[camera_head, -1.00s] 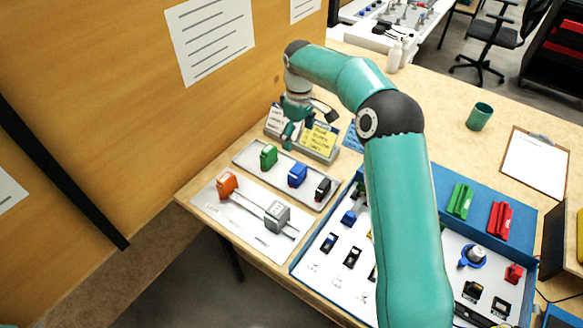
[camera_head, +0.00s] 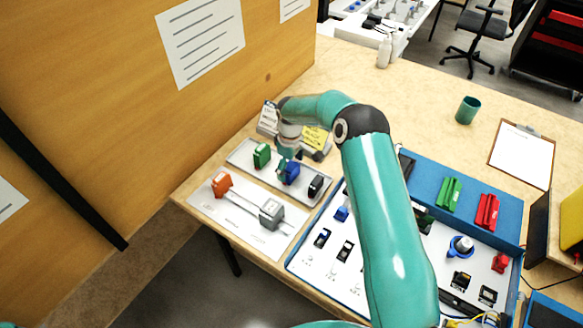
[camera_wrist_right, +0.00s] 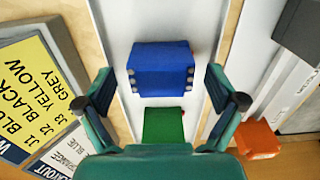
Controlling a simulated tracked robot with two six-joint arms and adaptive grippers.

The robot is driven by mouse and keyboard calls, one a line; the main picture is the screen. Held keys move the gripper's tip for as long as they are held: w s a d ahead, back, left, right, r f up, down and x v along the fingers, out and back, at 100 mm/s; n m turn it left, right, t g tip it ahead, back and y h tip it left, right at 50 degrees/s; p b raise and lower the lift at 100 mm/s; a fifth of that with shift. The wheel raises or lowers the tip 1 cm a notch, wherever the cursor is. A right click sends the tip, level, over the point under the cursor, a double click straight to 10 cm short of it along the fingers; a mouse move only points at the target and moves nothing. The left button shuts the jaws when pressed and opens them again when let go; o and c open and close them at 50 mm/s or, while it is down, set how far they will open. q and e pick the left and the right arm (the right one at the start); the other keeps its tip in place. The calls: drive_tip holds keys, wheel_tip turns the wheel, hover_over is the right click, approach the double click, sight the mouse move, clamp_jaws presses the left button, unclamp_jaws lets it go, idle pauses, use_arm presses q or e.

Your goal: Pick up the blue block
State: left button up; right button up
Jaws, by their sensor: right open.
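The blue block (camera_head: 290,173) stands on the grey tray (camera_head: 243,150) between a green block (camera_head: 262,155) and a black block (camera_head: 315,186). My right gripper (camera_head: 287,167) is right at the blue block, reaching down from above and partly covering it. In the right wrist view the blue block (camera_wrist_right: 161,69) lies just ahead of the fingers, roughly midway between them. The fingers of the right gripper (camera_wrist_right: 160,95) are spread wide, with a gap on each side. The green block (camera_wrist_right: 163,124) shows nearer the palm. My left gripper is not in view.
An orange block (camera_head: 221,184) and a grey block (camera_head: 271,213) sit on a white plate beside the tray. Sign cards (camera_head: 316,138) stand close behind the tray. A blue-edged board (camera_head: 419,166) with parts lies to the right.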

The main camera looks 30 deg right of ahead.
sight(290, 165)
drive_tip(key=shift+f, duration=0.55)
drive_tip(key=c, duration=1.3)
drive_tip(key=shift+r, duration=0.15)
drive_tip(key=shift+r, duration=0.5)
wheel_tip(290, 165, up, 19)
drive_tip(key=shift+f+b, duration=0.1)
drive_tip(key=shift+b, duration=0.95)
